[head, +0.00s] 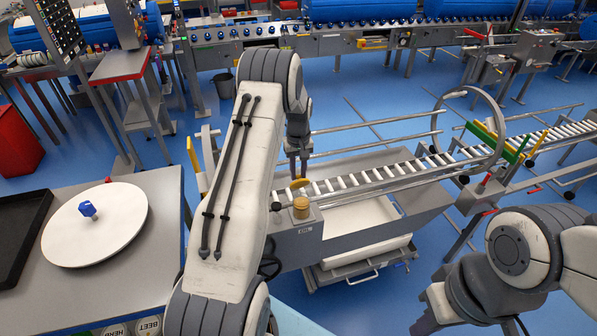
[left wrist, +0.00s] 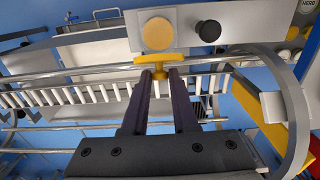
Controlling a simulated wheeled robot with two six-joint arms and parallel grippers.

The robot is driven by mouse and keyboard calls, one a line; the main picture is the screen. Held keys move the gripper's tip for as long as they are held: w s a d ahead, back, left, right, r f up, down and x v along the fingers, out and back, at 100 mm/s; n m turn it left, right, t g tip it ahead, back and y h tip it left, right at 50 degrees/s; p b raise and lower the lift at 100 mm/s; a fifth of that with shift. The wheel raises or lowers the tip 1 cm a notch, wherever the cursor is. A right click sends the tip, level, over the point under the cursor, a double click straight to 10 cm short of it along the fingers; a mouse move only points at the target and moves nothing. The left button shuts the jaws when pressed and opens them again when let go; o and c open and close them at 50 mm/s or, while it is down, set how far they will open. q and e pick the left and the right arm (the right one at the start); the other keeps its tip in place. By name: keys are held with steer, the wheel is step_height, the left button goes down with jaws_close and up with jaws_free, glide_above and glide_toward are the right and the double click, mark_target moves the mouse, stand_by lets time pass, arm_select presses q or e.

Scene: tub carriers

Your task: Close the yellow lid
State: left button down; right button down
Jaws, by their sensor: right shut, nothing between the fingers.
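My left gripper (head: 298,166) reaches down to a yellow T-shaped piece (head: 300,184) at the near end of the roller trough. In the left wrist view, this yellow piece (left wrist: 160,62) has its stem between the two dark fingers (left wrist: 160,78), filling the narrow gap. Its crossbar lies just beyond the fingertips. An ochre round knob (head: 301,207) stands beside it on the trough's grey end; it also shows in the left wrist view (left wrist: 158,33). A yellow flap-like part (head: 193,154) stands left of my left arm. I cannot tell which yellow part is the lid.
The roller trough (head: 385,178) runs off to the right, with a metal hoop (head: 497,110) around it. A table (head: 165,190) at left holds a white disc (head: 95,232) with a blue knob and a black tray (head: 20,235).

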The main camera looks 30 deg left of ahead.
mark_target(304, 202)
arm_select(q)
steer(key=t+y+b, duration=0.1)
steer(key=b, duration=0.5)
steer(key=s+d+f+t+y+b, duration=0.1)
steer(key=b, duration=0.5)
steer(key=s+d+t+y+b, duration=0.1)
steer(key=y+b, duration=0.1)
steer(key=b, duration=0.5)
steer(key=shift+d+f+t, duration=0.25)
steer(key=shift+f+t, duration=0.05)
steer(key=shift+f, duration=0.05)
steer(key=f+t+y+b, duration=0.1)
steer(key=y+b, duration=0.1)
steer(key=b, duration=1)
steer(key=s+d+t+y+b, duration=0.1)
steer(key=t+b, duration=0.1)
steer(key=b, duration=1)
steer(key=s+d+f+t+y+b, duration=0.1)
steer(key=t+y+b, duration=0.1)
steer(key=b, duration=0.9)
steer(key=shift+s+d+f+y+b, duration=0.2)
steer(key=shift+f+y+b, duration=0.1)
steer(key=shift+b, duration=0.1)
steer(key=shift+r+b, duration=0.15)
steer(key=shift+b, duration=0.6)
steer(key=c, duration=0.7)
jaws_free()
steer(key=shift+d, duration=0.1)
